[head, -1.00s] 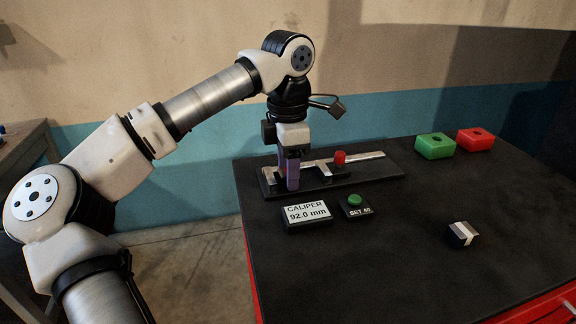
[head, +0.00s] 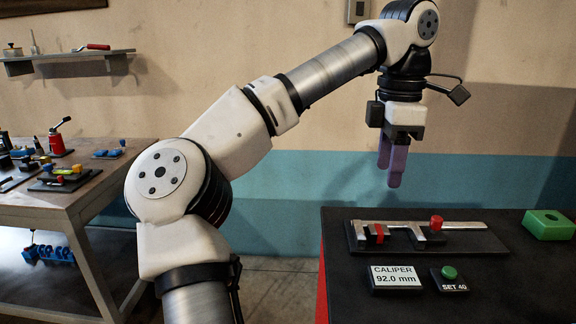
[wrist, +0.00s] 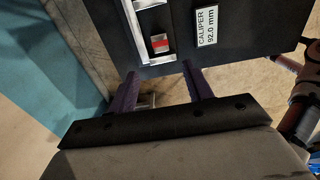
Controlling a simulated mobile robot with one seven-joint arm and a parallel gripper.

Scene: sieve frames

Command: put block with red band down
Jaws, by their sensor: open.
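The block with the red band (head: 376,234) rests on the caliper fixture, beside the left jaw; the right jaw stands apart from it. It also shows in the wrist view (wrist: 160,44), beyond my fingertips. The caliper (head: 462,226) lies on a dark base plate, with a red knob (head: 436,222) on its slide. My gripper (head: 390,172) hangs above and near the left end of the caliper, clear of it. Its purple fingers are open and empty, also in the wrist view (wrist: 157,76).
The caliper display (head: 396,277) reads 92.0 mm. A green button (head: 449,272) marked SET 40 stands right of it. A green box (head: 548,224) is at the right on the black table (head: 345,300). A side table (head: 85,200) with several tools stands at left.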

